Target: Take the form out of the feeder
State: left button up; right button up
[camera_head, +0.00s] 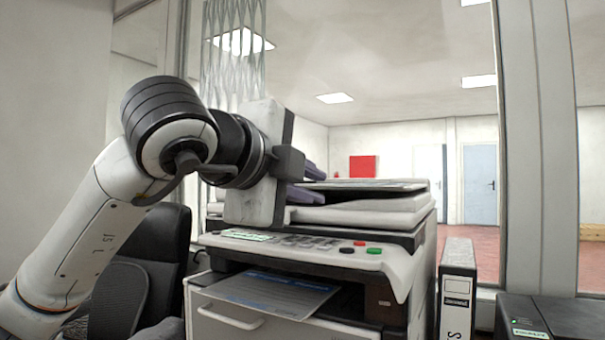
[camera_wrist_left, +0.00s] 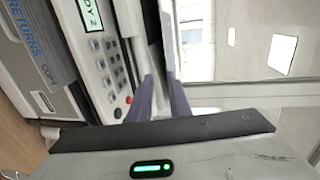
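A copier has a document feeder (camera_head: 365,212) on top, with a thin sheet, seemingly the form (camera_head: 375,184), lying nearly edge-on on its upper tray. My left gripper (camera_head: 320,183) is at the feeder's left side, with its two purple-grey fingers apart, one above and one below the level of the tray edge. In the left wrist view the fingers (camera_wrist_left: 161,82) also stand apart, reaching toward the feeder's edge. I cannot tell whether either finger touches the sheet. My right gripper is in neither view.
A printed sheet with blue text (camera_head: 270,292) lies in the copier's output slot below the control panel (camera_head: 320,246). A binder (camera_head: 457,285) and a dark device (camera_head: 550,318) stand to the right. A black chair (camera_head: 135,265) is at left, and a glass partition is behind.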

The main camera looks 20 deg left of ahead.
pick_arm(q)
jog(key=p+x, duration=0.1)
jog(key=x, duration=0.2)
jog(key=r+p+x, duration=0.1)
jog(key=x, duration=0.2)
jog(key=shift+w, duration=0.2)
jog(key=shift+w+d+r, duration=0.1)
jog(key=shift+w, duration=0.5)
jog(key=shift+w+d, duration=0.15)
jog(key=shift+w, duration=0.4)
grip_shut()
dwell(0.5)
